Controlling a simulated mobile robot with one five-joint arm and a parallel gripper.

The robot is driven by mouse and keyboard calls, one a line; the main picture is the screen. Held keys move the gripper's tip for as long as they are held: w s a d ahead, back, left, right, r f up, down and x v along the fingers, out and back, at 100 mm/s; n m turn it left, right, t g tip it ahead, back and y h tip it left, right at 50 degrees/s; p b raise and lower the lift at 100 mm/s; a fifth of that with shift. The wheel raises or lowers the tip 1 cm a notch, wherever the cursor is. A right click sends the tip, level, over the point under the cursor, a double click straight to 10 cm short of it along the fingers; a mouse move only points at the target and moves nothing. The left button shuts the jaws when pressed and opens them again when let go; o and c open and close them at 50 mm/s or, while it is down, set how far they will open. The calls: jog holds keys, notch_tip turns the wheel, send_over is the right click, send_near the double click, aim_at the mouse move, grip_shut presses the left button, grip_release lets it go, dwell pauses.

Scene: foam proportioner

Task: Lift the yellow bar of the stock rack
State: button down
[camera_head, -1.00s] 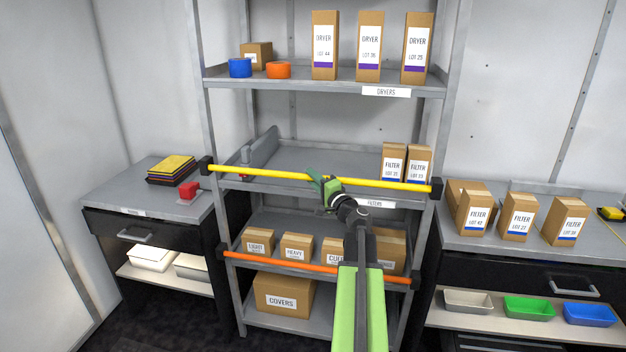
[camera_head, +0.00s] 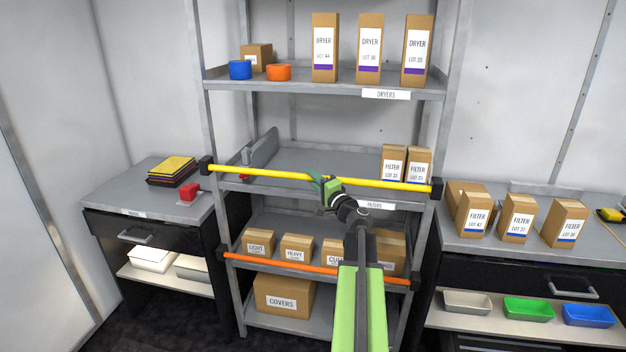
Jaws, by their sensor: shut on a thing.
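The yellow bar (camera_head: 260,173) runs across the front of the stock rack (camera_head: 214,130) at the middle shelf. Its ends meet black brackets on the rack's posts, the left one (camera_head: 206,165) a little higher in the picture than the right one (camera_head: 437,188). My gripper (camera_head: 323,183), green and dark, is shut on the bar near its middle. The fingertips are small here and partly hidden by the gripper body.
Two filter boxes (camera_head: 392,166) stand on the middle shelf behind the bar's right part. An orange bar (camera_head: 290,264) crosses the rack lower down, in front of several cartons. Dryer boxes (camera_head: 369,48) stand on the top shelf. Counters flank the rack.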

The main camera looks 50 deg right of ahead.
notch_tip(320, 180, up, 24)
jog(key=p, duration=2.2)
jog(key=shift+f+p, duration=0.2)
jog(key=shift+p, duration=0.1)
jog(key=c, duration=1.3)
grip_release()
jog(key=shift+o, duration=0.2)
jog(key=shift+s+f, duration=0.1)
